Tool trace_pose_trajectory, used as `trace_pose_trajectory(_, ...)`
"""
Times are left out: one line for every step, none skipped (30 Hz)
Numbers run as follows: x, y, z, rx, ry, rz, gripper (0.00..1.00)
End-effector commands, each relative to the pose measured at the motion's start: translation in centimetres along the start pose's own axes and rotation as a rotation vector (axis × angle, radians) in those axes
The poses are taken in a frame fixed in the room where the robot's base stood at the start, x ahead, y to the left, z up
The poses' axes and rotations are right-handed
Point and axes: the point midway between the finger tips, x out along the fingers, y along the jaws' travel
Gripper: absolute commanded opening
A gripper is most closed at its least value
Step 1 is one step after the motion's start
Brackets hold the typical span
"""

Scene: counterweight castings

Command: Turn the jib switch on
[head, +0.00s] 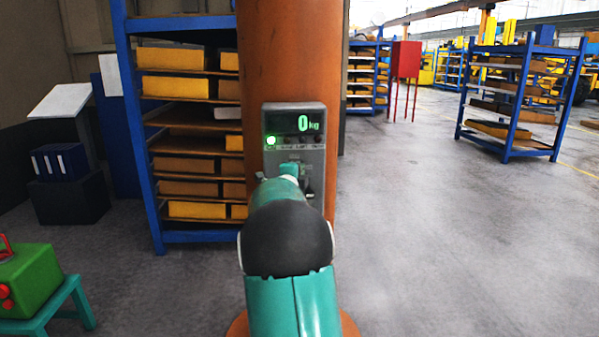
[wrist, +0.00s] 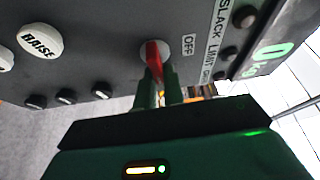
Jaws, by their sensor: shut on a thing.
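The grey control box (head: 312,150) is fixed to the orange column, with a lit display reading 0 kg. In the wrist view its jib switch (wrist: 153,54) is a red lever on a round pale base, beside a label reading OFF (wrist: 189,44). My gripper (wrist: 157,84) is shut on the red lever, its two green fingers on either side. The fingers hide the lever's outer part. In the head view my arm covers the switch and the lower part of the box.
In the wrist view a white RAISE button (wrist: 41,41) and several small black buttons (wrist: 67,96) lie left of the switch. A green lamp (head: 270,141) glows on the box. A blue rack (head: 127,110) stands left of the column. Open floor (head: 430,240) lies right.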

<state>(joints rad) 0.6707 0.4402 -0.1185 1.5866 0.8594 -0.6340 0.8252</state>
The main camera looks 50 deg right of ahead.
Motion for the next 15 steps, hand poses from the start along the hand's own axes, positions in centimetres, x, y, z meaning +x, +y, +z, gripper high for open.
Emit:
trace_pose_trajectory(-0.07,0.19,0.19,0.014,-0.003,0.010,0.00)
trace_pose_trajectory(-0.07,0.20,0.20,0.022,-0.003,0.013,0.00)
trace_pose_trajectory(-0.07,0.21,0.21,0.031,-0.004,0.017,0.00)
trace_pose_trajectory(-0.07,0.22,0.21,0.036,-0.004,0.019,0.00)
trace_pose_trajectory(-0.07,0.23,0.22,0.041,-0.004,0.021,0.00)
trace_pose_trajectory(-0.07,0.23,0.22,0.047,-0.004,0.024,0.00)
trace_pose_trajectory(-0.08,0.24,0.22,0.050,-0.004,0.025,0.00)
trace_pose_trajectory(-0.08,0.24,0.22,0.053,-0.004,0.026,0.00)
trace_pose_trajectory(-0.08,0.24,0.22,0.055,-0.004,0.027,0.00)
trace_pose_trajectory(-0.08,0.24,0.22,0.057,-0.004,0.027,0.00)
trace_pose_trajectory(-0.08,0.24,0.22,0.057,-0.004,0.028,0.00)
trace_pose_trajectory(-0.08,0.24,0.23,0.058,-0.004,0.028,0.00)
trace_pose_trajectory(-0.08,0.24,0.23,0.058,-0.004,0.028,0.00)
trace_pose_trajectory(-0.08,0.25,0.23,0.058,-0.004,0.028,0.00)
trace_pose_trajectory(-0.08,0.24,0.23,0.057,-0.004,0.028,0.00)
